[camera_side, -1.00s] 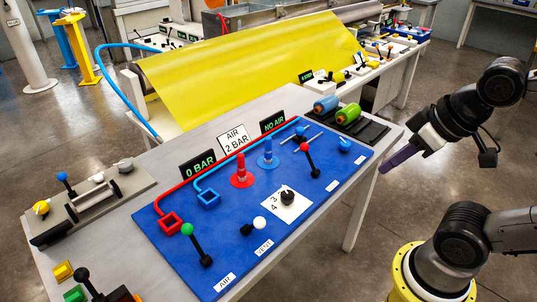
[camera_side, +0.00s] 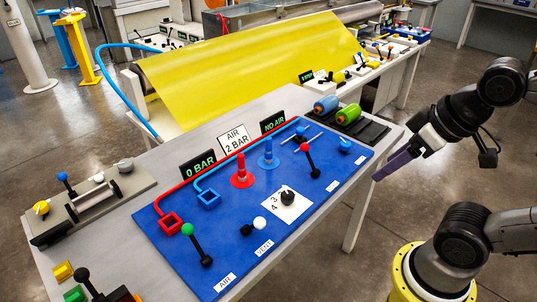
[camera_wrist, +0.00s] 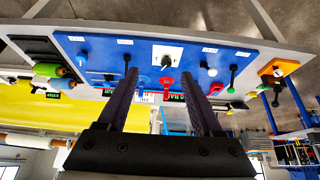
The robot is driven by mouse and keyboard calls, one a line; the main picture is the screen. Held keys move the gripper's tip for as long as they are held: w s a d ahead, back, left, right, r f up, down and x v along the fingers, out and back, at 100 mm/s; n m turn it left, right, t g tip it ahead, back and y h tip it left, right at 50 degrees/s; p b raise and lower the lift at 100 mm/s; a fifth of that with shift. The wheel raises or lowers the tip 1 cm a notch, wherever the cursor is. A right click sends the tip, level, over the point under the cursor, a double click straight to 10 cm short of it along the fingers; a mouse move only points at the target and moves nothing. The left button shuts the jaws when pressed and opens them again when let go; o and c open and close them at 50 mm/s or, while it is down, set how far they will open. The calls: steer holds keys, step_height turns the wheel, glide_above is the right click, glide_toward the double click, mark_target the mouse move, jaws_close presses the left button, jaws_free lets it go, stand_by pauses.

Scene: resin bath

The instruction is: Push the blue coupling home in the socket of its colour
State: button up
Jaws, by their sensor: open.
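The blue coupling (camera_side: 268,157) stands upright on a blue disc on the blue panel (camera_side: 225,250) in the side view. The blue socket (camera_side: 208,198), a square frame, lies to its left, with a blue line running from it. The red coupling (camera_side: 241,172) stands between them on a red disc, and the red socket (camera_side: 170,222) is farther left. My gripper (camera_side: 377,177) is well to the right of the blue coupling, beside the bench edge, and holds nothing. Its two dark fingers are spread in the wrist view (camera_wrist: 159,72).
A red-knobbed lever (camera_side: 308,160) and a black dial (camera_side: 287,197) stand on the panel's right side. A green-knobbed lever (camera_side: 197,245) stands at its front left. Signs (camera_side: 235,138) line the back edge. Blue and green rolls (camera_side: 348,114) lie behind, in a black tray.

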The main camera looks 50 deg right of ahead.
steer(key=w+r+m, duration=0.8)
steer(key=r+m, duration=0.1)
steer(key=m+g, duration=0.5)
steer(key=m, duration=0.4)
glide_above(268, 150)
step_height(268, 150, down, 12)
steer(key=f, duration=0.1)
steer(key=shift+g, duration=0.3)
steer(key=f, duration=0.9)
steer(key=shift+w+d+f, duration=0.15)
steer(key=shift+w+f, duration=0.1)
steer(key=shift+f, duration=0.15)
steer(key=shift+d+f, duration=0.15)
steer(key=shift+f, duration=1.3)
steer(key=shift+d+f, duration=0.15)
steer(key=shift+f, duration=1.25)
